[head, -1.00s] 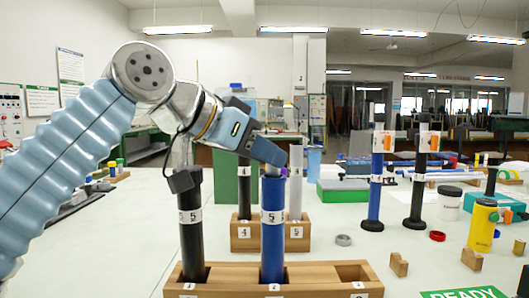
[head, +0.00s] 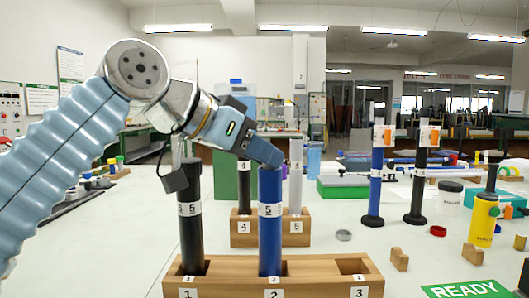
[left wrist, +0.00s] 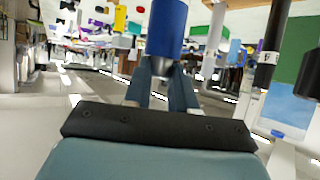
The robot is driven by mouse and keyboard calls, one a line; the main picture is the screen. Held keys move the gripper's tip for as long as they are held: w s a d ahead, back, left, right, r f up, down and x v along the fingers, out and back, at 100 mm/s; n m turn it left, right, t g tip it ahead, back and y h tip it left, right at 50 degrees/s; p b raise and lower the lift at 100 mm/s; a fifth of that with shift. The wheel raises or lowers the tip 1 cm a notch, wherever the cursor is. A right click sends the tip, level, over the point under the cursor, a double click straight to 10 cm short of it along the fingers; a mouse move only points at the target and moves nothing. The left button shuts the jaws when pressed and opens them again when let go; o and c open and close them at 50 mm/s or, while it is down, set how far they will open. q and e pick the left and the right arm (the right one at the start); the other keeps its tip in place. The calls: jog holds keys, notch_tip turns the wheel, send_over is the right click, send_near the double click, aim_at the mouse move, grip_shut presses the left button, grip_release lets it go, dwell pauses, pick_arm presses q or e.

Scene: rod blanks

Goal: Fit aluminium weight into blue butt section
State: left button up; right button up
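The blue butt section (head: 270,238) stands upright in the middle slot, marked 2, of the front wooden rack (head: 322,289). It also shows at the top of the left wrist view (left wrist: 166,28). My left gripper (head: 268,163) is at the top end of this tube. In the left wrist view its two fingers (left wrist: 164,78) close around a small silvery piece, the aluminium weight (left wrist: 162,67), at the tube's end. How far the weight sits inside the tube is hidden. My right gripper is in neither view.
A black tube (head: 191,235) stands in slot 1; slot 3 is empty. A second rack (head: 262,241) stands behind. To the right are a grey ring (head: 343,235), a red ring (head: 438,231), a yellow bottle (head: 483,222), small wooden blocks (head: 399,259) and a green READY mat (head: 465,289).

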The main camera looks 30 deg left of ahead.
pick_arm(q)
jog(key=shift+o, duration=0.4)
jog(key=p+v, duration=0.2)
jog(key=v, duration=1)
jog(key=shift+s+a+r, duration=0.25)
jog(key=shift+s+r, duration=0.1)
jog(key=shift+s, duration=0.1)
